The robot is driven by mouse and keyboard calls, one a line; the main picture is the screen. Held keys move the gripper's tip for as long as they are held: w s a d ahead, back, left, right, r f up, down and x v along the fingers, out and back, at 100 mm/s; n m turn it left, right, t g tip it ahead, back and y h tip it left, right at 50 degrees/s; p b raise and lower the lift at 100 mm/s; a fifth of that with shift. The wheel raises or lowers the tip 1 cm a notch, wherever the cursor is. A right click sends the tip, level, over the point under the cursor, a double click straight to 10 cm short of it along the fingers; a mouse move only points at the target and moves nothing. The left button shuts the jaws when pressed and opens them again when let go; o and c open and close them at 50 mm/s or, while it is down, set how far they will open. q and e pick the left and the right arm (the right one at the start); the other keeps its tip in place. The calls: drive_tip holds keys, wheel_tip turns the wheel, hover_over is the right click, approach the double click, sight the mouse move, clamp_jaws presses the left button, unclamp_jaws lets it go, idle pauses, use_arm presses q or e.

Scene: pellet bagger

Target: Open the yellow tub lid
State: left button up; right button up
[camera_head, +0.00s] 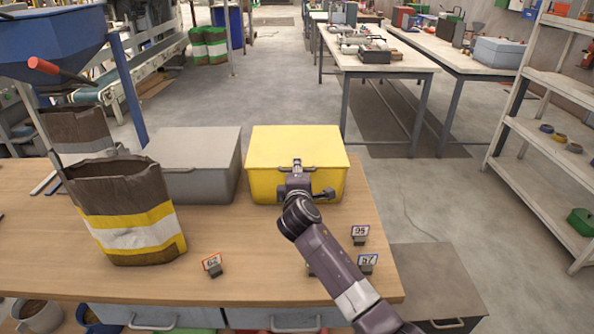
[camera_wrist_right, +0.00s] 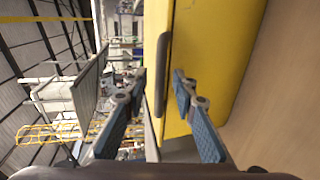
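The yellow tub (camera_head: 264,188) stands on the wooden bench, and its yellow lid (camera_head: 300,144) lies closed on top. In the right wrist view the tub (camera_wrist_right: 213,60) fills the upper right, turned on its side. A dark handle (camera_wrist_right: 162,72) runs along the lid's front edge. My right gripper (camera_head: 297,170) is at the front of the tub, at the height of the lid edge. In the right wrist view its two fingers (camera_wrist_right: 160,88) are apart, one on either side of the handle's line, with nothing gripped. My left gripper is not in view.
A grey lidded tub (camera_head: 190,181) stands just left of the yellow one. An open brown sack with yellow and white bands (camera_head: 130,215) stands at the bench's left. Small number tags (camera_head: 360,233) stand on the bench (camera_head: 250,270) near my right arm.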

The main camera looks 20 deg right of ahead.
drive_tip(key=shift+w, duration=0.1)
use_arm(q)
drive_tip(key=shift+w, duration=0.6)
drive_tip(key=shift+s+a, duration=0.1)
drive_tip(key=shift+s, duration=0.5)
use_arm(e)
clamp_jaws()
